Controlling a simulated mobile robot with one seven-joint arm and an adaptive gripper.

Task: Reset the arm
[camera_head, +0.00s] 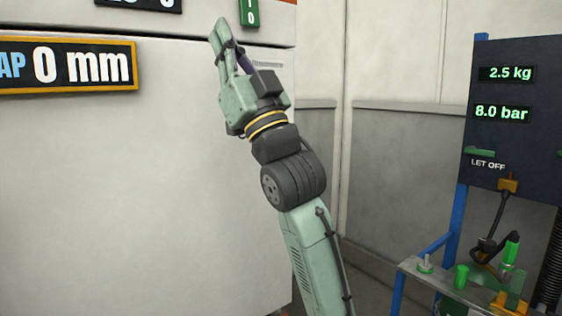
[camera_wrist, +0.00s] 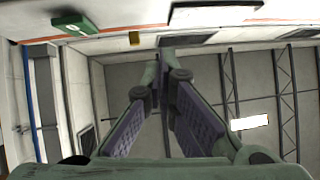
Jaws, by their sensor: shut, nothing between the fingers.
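My gripper (camera_head: 220,30) is raised at the top middle of the head view, in front of the white cabinet (camera_head: 130,190). Its fingers point up and a little left, and they are shut with nothing between them. In the wrist view the two fingers (camera_wrist: 165,62) run upward and meet near the top, with purple pads on their inner sides. My arm rises from the bottom middle of the head view and is bent at the dark wrist joint. The fingertips are close to the cabinet's upper part in the picture; I cannot tell if they touch it.
A green tag (camera_head: 249,13) is just right of the fingertips; it also shows in the wrist view (camera_wrist: 75,23). A "0 mm" display (camera_head: 68,65) is at left. A dark panel (camera_head: 520,130) reading 2.5 kg and 8.0 bar stands right, above a bench (camera_head: 450,290) with green fittings and a hose.

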